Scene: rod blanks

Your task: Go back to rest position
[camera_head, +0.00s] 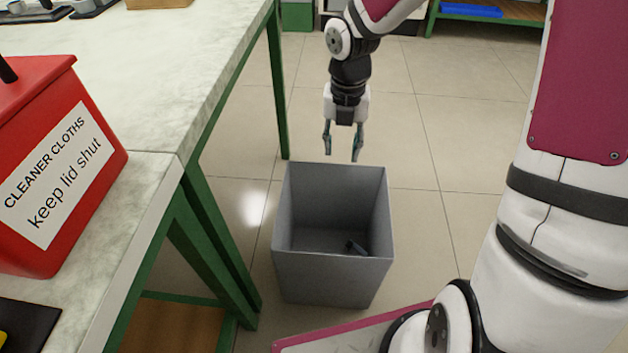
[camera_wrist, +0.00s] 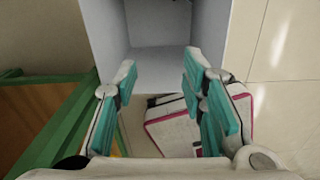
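My gripper (camera_head: 342,150) hangs pointing down above the far rim of a grey open bin in the head view. Its two fingers are apart with nothing between them. In the wrist view the gripper (camera_wrist: 160,85) also shows open, its teal finger pads spread and empty. The grey bin (camera_head: 335,280) stands on the floor beside the bench, and its inside also shows in the wrist view (camera_wrist: 170,30). A small dark object (camera_head: 356,247) lies on the bin's bottom; I cannot tell exactly what it is.
A bench (camera_head: 140,90) with a pale top and green legs runs along the left. A red box (camera_head: 60,170) labelled "CLEANER CLOTHS" stands on it near its edge. A green-framed shelf with a blue item (camera_head: 470,11) is at the back right. Tiled floor right of the bin is clear.

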